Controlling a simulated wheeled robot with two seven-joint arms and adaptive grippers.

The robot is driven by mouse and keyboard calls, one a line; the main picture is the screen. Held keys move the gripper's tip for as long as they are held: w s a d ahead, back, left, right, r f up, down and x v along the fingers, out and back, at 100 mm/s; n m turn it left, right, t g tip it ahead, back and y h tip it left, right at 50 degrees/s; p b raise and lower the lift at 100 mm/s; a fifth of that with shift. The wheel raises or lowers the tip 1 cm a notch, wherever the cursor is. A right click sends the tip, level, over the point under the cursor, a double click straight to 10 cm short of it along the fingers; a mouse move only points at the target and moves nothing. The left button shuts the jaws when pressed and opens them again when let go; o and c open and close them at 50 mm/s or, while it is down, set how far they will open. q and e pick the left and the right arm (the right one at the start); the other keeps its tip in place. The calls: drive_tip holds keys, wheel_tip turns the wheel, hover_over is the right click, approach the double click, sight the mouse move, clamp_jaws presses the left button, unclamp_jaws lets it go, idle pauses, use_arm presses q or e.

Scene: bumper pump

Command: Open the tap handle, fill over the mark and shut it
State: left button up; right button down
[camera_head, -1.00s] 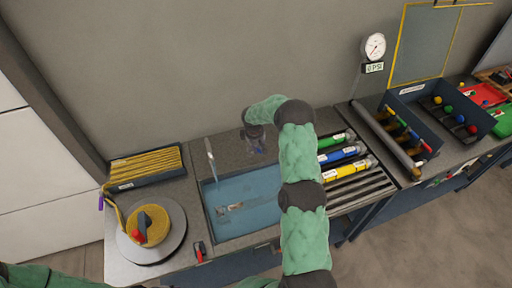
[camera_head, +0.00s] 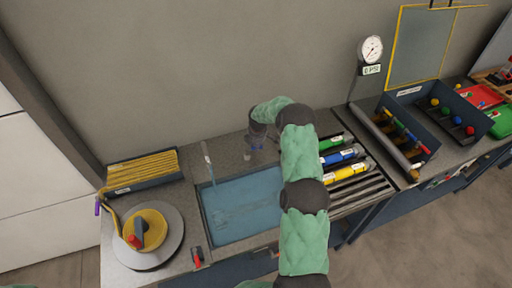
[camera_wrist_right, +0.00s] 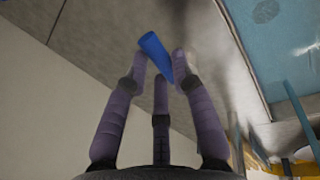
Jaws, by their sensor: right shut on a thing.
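The blue tap handle (camera_wrist_right: 154,50) sits between the fingertips of my right gripper (camera_wrist_right: 164,72) in the right wrist view. The gripper is shut on it. In the head view my right gripper (camera_head: 255,153) is behind the sink, to the right of a thin upright spout (camera_head: 208,160), and my arm partly covers this area. The blue sink basin (camera_head: 245,206) lies in front of the spout, and its surface shows faint pale ripples. I cannot make out the fill mark. My left gripper is not in view.
A round turntable (camera_head: 163,251) with a yellow coil stands at the left. A tray of yellow strips (camera_head: 142,171) lies behind it. Coloured cylinders (camera_head: 346,171) lie on a rack right of the sink. A dial gauge (camera_head: 371,50) stands at the back right.

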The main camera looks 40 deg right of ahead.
drive_tip(key=shift+w+d+n, duration=0.2)
drive_tip(key=shift+w+n, duration=0.1)
drive_tip(key=shift+n, duration=0.6)
drive_tip(key=c, duration=1)
unclamp_jaws()
drive_tip(key=shift+r, duration=0.1)
drive_tip(key=r, duration=0.4)
drive_tip(key=s+r, duration=0.1)
drive_tip(key=r, duration=0.2)
drive_tip(key=s+a+r, duration=0.1)
drive_tip(key=r, duration=0.3)
drive_tip(key=shift+r, duration=0.3)
